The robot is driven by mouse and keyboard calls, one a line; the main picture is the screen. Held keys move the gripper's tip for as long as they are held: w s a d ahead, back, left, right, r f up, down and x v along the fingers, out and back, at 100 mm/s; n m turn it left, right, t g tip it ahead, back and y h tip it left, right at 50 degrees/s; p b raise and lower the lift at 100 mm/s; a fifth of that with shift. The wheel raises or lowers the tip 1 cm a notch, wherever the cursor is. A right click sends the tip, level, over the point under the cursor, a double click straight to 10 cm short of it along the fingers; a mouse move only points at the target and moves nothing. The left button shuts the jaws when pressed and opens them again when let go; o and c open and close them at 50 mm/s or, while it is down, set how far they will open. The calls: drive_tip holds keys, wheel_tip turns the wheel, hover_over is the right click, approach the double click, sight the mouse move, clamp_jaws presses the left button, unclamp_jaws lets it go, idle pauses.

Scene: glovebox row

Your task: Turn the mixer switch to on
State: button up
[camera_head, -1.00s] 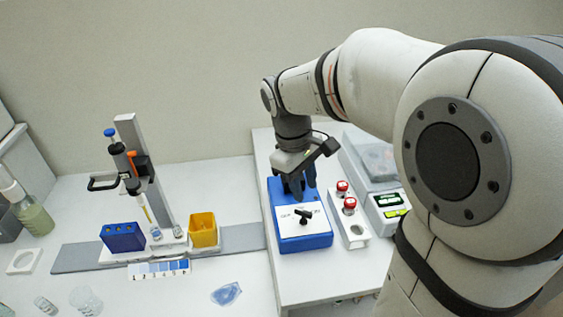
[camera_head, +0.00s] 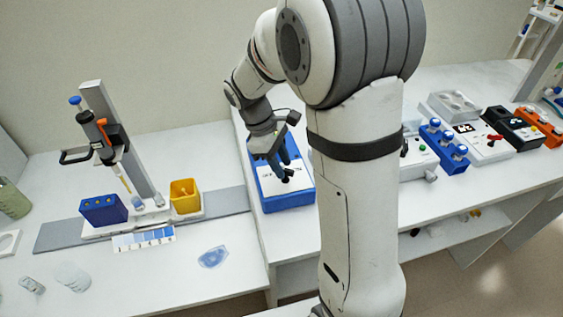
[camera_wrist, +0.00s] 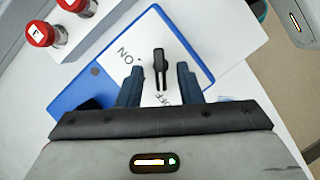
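The mixer is a blue box (camera_head: 300,203) with a white top plate on the right-hand bench. In the wrist view its blue edge (camera_wrist: 72,92) surrounds the plate, which bears ON and OFF lettering. Its black switch knob (camera_wrist: 159,62) stands near the ON lettering, with the OFF lettering closer to my gripper; I cannot tell which its pointer marks. The knob also shows in the head view (camera_head: 288,177). My gripper (camera_head: 277,161) is open above the plate. In the wrist view, its dark fingers (camera_wrist: 159,82) are apart, one on each side of the knob, and appear empty.
Red-capped vials (camera_wrist: 40,34) in a white holder stand beside the mixer. A pipette stand (camera_head: 125,140), blue rack (camera_head: 103,209) and yellow bin (camera_head: 185,196) are to the left. Several devices, including a blue rack (camera_head: 444,148), stand right of my arm.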

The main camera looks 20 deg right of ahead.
drive_tip(key=shift+f, duration=0.2)
drive_tip(key=shift+c, duration=0.2)
clamp_jaws()
drive_tip(key=shift+d+m, duration=0.1)
drive_tip(key=shift+m, duration=0.2)
drive_tip(key=m+g+y+p, duration=0.1)
drive_tip(key=m, duration=0.2)
drive_tip(key=shift+w+d+r, duration=0.1)
drive_tip(key=shift+w+d+m+g+y+p, duration=0.1)
drive_tip(key=shift+m+g+y+p, duration=0.15)
drive_tip(key=shift+m, duration=0.65)
drive_tip(key=shift+d+m+g+y+p, duration=0.1)
drive_tip(key=shift+m+y, duration=0.25)
drive_tip(key=shift+m, duration=0.55)
